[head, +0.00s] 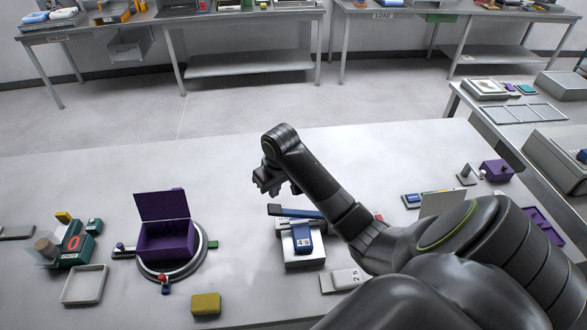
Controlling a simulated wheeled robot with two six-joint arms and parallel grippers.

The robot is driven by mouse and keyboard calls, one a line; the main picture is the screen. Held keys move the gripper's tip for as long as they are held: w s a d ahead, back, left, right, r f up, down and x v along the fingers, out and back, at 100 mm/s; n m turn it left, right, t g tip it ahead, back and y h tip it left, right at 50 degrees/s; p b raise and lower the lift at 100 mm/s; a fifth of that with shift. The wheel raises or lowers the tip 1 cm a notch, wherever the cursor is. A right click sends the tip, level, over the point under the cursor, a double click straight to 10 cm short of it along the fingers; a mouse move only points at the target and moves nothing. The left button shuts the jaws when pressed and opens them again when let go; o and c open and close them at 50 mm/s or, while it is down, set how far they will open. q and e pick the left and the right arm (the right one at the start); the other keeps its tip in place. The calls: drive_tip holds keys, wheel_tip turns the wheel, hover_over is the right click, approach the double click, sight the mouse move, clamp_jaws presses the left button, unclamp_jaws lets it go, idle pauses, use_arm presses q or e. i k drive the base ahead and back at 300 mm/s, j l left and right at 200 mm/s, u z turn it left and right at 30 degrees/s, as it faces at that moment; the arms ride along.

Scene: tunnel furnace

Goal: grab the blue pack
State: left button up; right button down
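My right gripper (274,187) hangs over the middle of the grey table, above and left of a small device. Its fingers are dark and small here, so I cannot tell whether they are open or shut. I see nothing clearly held in it. A blue block with a pale marking (303,238) sits on the front of the device, and a long blue bar (297,211) lies across its back, partly behind my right arm. A smaller blue piece (412,198) lies right of my arm. I cannot tell which is the blue pack. My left gripper is out of view.
An open purple box (167,240) stands on a round base at left. A yellow block (206,304) and a pale tray (84,284) lie near the front. A purple block (497,170) stands at right. The table's back middle is clear.

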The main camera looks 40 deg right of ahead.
sight(303, 241)
drive_tip(key=z, duration=1.3)
